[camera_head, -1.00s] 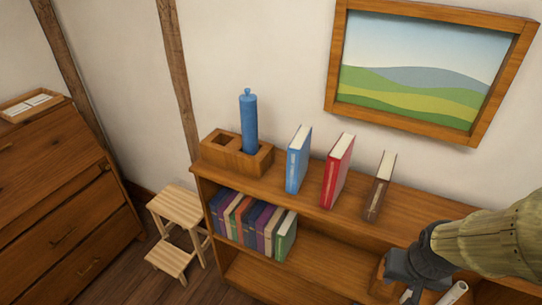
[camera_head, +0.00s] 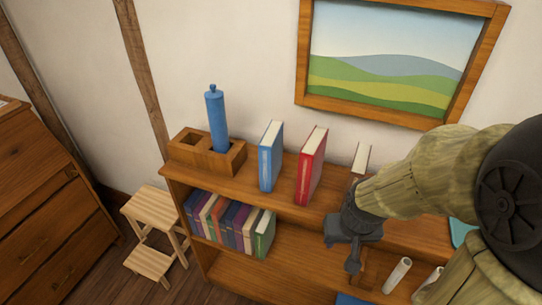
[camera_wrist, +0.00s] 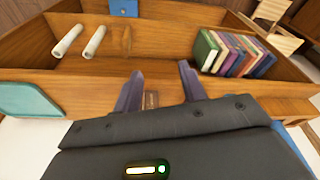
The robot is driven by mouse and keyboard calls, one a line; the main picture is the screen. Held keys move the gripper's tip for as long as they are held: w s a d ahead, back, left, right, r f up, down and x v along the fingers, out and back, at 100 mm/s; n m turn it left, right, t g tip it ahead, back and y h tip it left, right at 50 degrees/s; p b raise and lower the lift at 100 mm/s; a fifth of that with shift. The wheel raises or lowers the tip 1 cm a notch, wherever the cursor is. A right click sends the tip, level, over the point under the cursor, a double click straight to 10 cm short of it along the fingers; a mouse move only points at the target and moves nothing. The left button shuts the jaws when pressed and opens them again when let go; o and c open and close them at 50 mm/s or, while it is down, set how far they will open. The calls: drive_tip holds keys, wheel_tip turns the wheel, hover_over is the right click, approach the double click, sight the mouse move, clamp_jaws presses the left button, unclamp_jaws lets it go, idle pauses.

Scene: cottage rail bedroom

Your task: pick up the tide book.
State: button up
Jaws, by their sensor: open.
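Three books stand upright on the top of the bookshelf (camera_head: 285,190): a blue one (camera_head: 270,158), a red one (camera_head: 311,168) and a brown one (camera_head: 362,157). I cannot read which is the tide book. The brown one is mostly hidden behind my gripper in the head view; only its pale page edge shows. My gripper (camera_head: 352,262) is in front of the brown book, pointing down over the shelf's front. In the wrist view my gripper (camera_wrist: 158,75) is open, with a small brown piece, likely the brown book (camera_wrist: 151,99), showing between the finger bases.
A wooden holder (camera_head: 190,155) with a blue cylinder (camera_head: 217,120) stands at the shelf top's left end. A teal object (camera_head: 462,232) lies right. A step stool (camera_head: 152,210) stands left.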

drive_tip(key=o, duration=0.3)
drive_tip(key=shift+w+a, duration=0.2)
drive_tip(key=shift+o, duration=0.2)
drive_tip(key=w+a+f+m+t, duration=0.1)
drive_tip(key=w+a+f+t, duration=0.1)
drive_tip(key=w+a+t, duration=0.4)
drive_tip(key=w+a+f+m+t, duration=0.1)
drive_tip(key=w+a+f, duration=0.1)
drive_tip(key=w+a, duration=0.7)
drive_tip(key=s+a+r+m+t+h, duration=0.1)
drive_tip(key=s+a+r+t+h, duration=0.2)
drive_tip(key=a+t, duration=0.4)
drive_tip(key=shift+s+a+t+h+b, duration=0.3)
drive_tip(key=shift+s+t+h, duration=0.1)
drive_tip(key=shift+s+h, duration=0.45)
drive_tip(key=shift+w, duration=0.1)
